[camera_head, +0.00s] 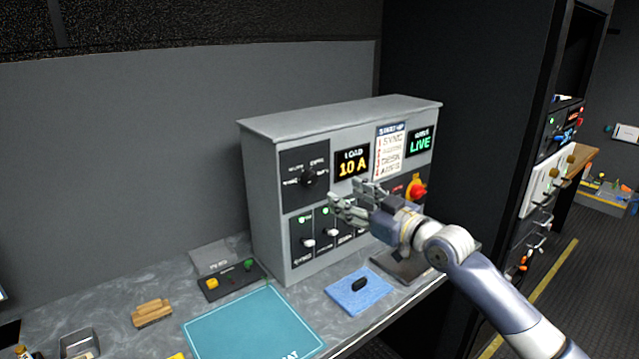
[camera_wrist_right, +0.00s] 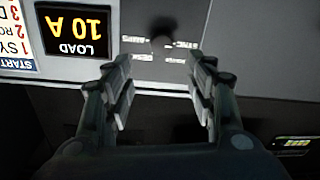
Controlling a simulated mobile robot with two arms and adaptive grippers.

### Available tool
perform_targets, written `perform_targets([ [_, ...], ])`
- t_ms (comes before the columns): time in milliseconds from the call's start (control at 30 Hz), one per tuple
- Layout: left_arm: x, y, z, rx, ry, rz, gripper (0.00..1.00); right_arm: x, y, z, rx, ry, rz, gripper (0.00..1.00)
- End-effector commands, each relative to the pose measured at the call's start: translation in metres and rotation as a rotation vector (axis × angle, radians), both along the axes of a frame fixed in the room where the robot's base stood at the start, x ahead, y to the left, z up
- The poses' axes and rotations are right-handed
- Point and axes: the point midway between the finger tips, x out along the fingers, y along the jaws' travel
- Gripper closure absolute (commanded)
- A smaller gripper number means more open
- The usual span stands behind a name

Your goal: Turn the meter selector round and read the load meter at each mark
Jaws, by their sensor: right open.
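The meter selector (camera_head: 308,178) is a dark round knob on a black plate at the upper left of the grey console front. It also shows, dark and blurred, in the right wrist view (camera_wrist_right: 163,38), with small white marks around it. The load meter (camera_head: 352,163), right of the selector, reads 10 A; in the right wrist view (camera_wrist_right: 77,30) it is upside down. My right gripper (camera_head: 347,195) is open and empty in front of the console, below and right of the selector. In the wrist view its fingertips (camera_wrist_right: 160,62) point toward the knob, apart from it.
Below the selector is a row of switches (camera_head: 308,240) with green lights. A red knob (camera_head: 417,190) is on the console's right. A blue cloth (camera_head: 358,290) with a dark object, a teal mat (camera_head: 252,325) and a small button box (camera_head: 230,280) lie on the bench.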

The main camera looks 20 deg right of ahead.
Motion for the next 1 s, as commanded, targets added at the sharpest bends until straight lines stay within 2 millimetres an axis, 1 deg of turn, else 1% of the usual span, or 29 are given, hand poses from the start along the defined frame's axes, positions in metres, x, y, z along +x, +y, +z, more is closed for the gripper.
perform_targets([
  [167,0.000,0.000,0.011,0.000,0.000,0.000,0.60,0.023,0.012,0.004,0.005,0.002,0.003,0.48],
  [400,0.000,0.000,0.021,0.000,0.000,0.000,0.60,0.061,0.028,0.002,0.003,0.003,0.002,0.48],
  [600,0.000,0.000,0.025,0.000,0.000,0.000,0.60,0.083,0.037,0.000,0.001,0.004,0.001,0.48],
  [800,0.000,0.000,0.026,0.000,0.000,0.000,0.60,0.093,0.041,-0.001,0.000,0.003,0.001,0.48],
  [1000,0.000,0.000,0.026,0.000,0.000,0.000,0.60,0.095,0.042,-0.002,0.000,0.003,0.001,0.48],
])
